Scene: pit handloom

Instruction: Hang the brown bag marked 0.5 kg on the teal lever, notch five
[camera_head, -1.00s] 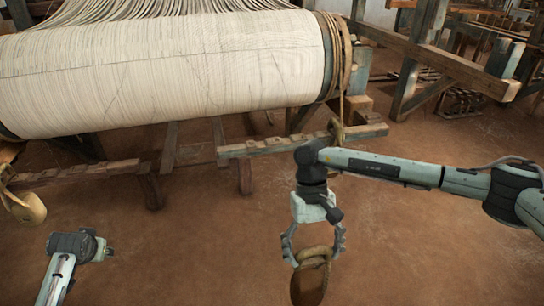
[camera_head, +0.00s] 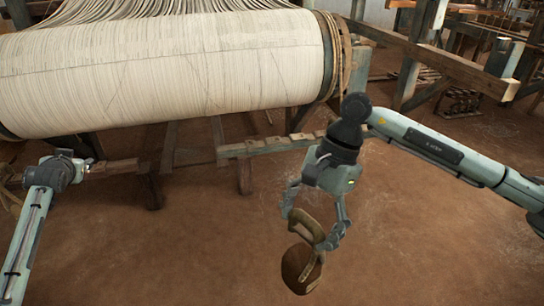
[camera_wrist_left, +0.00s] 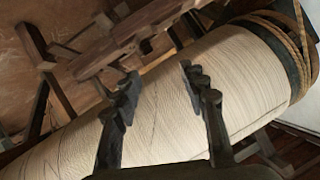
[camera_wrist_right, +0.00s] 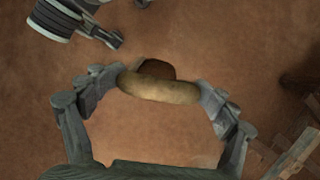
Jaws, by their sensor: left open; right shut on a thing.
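My right gripper (camera_head: 315,213) is shut on the tan rope loop (camera_head: 306,222) of a brown bag (camera_head: 298,270). The bag hangs slightly tilted in the air, in front of and below the notched right lever (camera_head: 265,146). In the right wrist view the loop (camera_wrist_right: 158,88) lies across between the fingertips, with the bag (camera_wrist_right: 157,69) beyond it. No weight mark is readable. The right lever looks worn wood with a faint teal tint; my right arm hides its right end. My left gripper (camera_head: 85,168) is open and empty by the left lever (camera_head: 122,166).
The large cream warp beam (camera_head: 160,75) spans the back, above the levers. Ropes (camera_head: 345,55) wrap its right end. Timber framing (camera_head: 440,65) stands at right. The brown floor (camera_head: 190,250) between my arms is clear.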

